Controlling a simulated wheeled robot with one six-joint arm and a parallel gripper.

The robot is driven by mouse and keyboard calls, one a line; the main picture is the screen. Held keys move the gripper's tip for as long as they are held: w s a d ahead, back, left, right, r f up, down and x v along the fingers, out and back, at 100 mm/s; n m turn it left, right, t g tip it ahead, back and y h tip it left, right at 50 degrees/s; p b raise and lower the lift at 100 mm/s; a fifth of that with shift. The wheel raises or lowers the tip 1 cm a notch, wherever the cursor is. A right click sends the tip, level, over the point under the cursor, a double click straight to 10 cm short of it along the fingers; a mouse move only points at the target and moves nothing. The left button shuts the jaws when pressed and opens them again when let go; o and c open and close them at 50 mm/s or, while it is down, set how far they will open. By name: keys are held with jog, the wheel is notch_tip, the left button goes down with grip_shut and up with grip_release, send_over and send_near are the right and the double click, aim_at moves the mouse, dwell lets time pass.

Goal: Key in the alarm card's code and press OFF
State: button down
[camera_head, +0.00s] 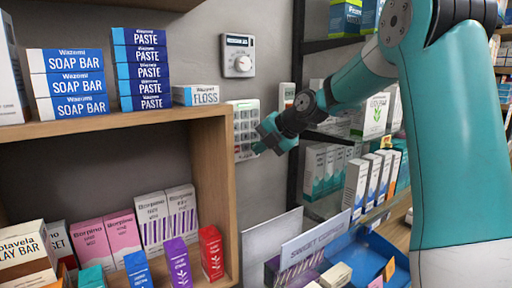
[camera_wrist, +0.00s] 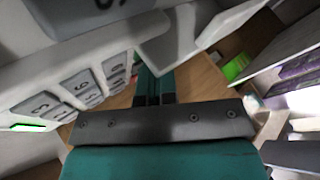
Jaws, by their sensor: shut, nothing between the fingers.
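The white wall keypad (camera_head: 239,112) with rows of grey keys hangs beside the wooden shelf in the head view. My gripper (camera_head: 260,147) is at the keypad's lower right and covers part of its keys. In the wrist view the keypad (camera_wrist: 118,41) fills the left side, with several grey keys (camera_wrist: 75,87) seen at a steep slant and a green strip near its edge. My gripper's fingers (camera_wrist: 154,82) are closed together and empty, to the right of these keys. I cannot tell whether the tips touch the keypad. I cannot make out an alarm card or its code.
A white dial unit (camera_head: 238,57) is on the wall above the keypad. A small white-and-green item (camera_head: 287,96) is right of it. The wooden shelf (camera_head: 215,112) holds boxes at left. Glass shelves with cartons (camera_head: 356,187) stand at right, a blue tray (camera_head: 398,277) below.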

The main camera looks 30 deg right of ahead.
jog(key=shift+w+r, duration=0.2)
dwell(0.4)
jog(key=shift+s+f, duration=0.1)
jog(key=shift+s+a+f+b, duration=0.2)
jog(key=shift+s+b, duration=0.15)
jog(key=shift+b, duration=0.55)
jog(key=shift+s+d, duration=0.15)
jog(key=s+b, duration=0.3)
jog(key=s, duration=0.2)
jog(key=shift+s+d, duration=0.1)
dwell(0.5)
